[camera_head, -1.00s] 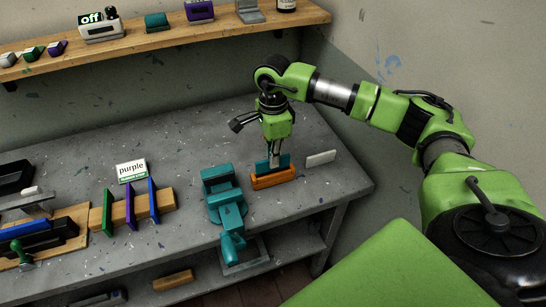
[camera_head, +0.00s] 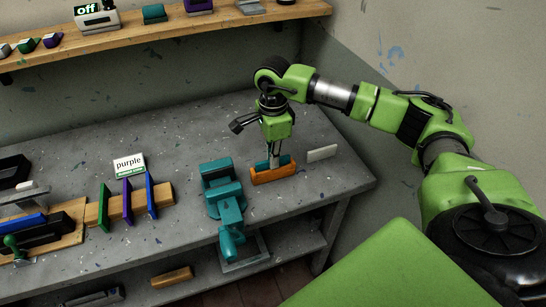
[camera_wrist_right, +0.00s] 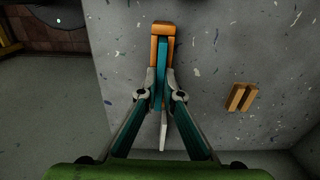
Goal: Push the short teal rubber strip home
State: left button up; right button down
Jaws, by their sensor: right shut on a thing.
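The orange slotted block (camera_head: 273,174) stands on the bench under my right gripper (camera_head: 274,157). The teal strip (camera_wrist_right: 162,60) shows in the right wrist view as a thin band lying along the orange block (camera_wrist_right: 165,28), between its walls. My right gripper (camera_wrist_right: 162,92) points down and is shut on the teal strip near its end closer to the wrist. In the head view little of the strip shows above the block; how deep it sits is hard to tell. My left gripper is not in view.
A wooden slotted piece (camera_wrist_right: 240,97) lies aside.

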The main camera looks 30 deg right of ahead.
dwell(0.3)
jog(key=c, duration=2.1)
grip_release()
jog(key=shift+c, duration=0.2)
notch_tip(320, 180, up, 12)
